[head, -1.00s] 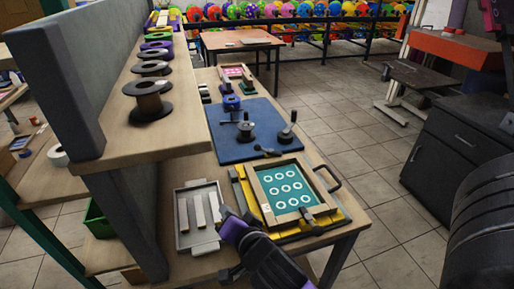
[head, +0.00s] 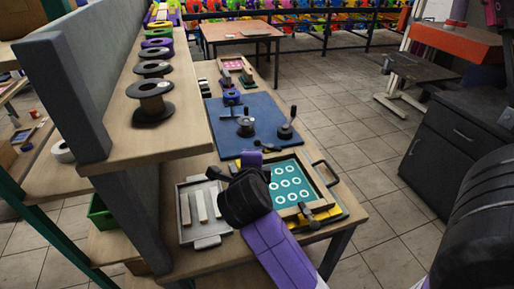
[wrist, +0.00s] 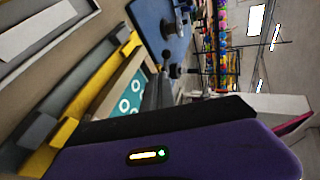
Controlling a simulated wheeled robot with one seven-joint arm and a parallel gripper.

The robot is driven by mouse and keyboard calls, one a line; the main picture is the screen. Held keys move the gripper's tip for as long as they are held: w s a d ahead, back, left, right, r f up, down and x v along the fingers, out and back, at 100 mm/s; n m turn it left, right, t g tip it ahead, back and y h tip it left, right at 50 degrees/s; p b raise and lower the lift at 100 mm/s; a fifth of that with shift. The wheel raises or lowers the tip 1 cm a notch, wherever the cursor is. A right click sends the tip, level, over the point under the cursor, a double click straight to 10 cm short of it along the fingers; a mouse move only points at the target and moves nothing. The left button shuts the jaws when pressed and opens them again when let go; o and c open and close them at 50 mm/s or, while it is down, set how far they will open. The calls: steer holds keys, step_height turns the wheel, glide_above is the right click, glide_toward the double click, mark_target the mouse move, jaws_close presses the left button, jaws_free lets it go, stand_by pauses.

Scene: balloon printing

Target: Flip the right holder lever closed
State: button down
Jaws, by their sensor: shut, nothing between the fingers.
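The screen frame (head: 289,184), wooden around a teal panel with white rings, sits on a yellow base (head: 343,218) on the bench. A grey holder lever (head: 307,211) shows at the frame's near edge, apart from my gripper. A small dark lever-like part (head: 268,147) is at the far edge, partly covered by my gripper. I cannot tell for certain which is the right lever or how far each is turned. My gripper (head: 250,159) is shut and empty above the frame's far left corner. The wrist view shows its dark finger (wrist: 170,116) beside the frame.
A blue mat (head: 228,142) lies beyond the frame, with two dark knobbed pieces (head: 246,126) (head: 287,126) on it. A grey tray (head: 184,210) with pale strips is left of the frame. A black loop handle (head: 326,172) rises at the right. A spool shelf (head: 165,135) overhangs at left.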

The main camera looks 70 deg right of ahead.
steer(key=p+x, duration=0.1)
steer(key=x, duration=0.3)
steer(key=p+x, duration=0.1)
steer(key=x, duration=0.4)
steer(key=r+p+x, duration=0.1)
steer(key=x, duration=0.3)
steer(key=shift+w+d+f, duration=0.1)
steer(key=shift+d, duration=0.25)
steer(key=shift+f, duration=0.1)
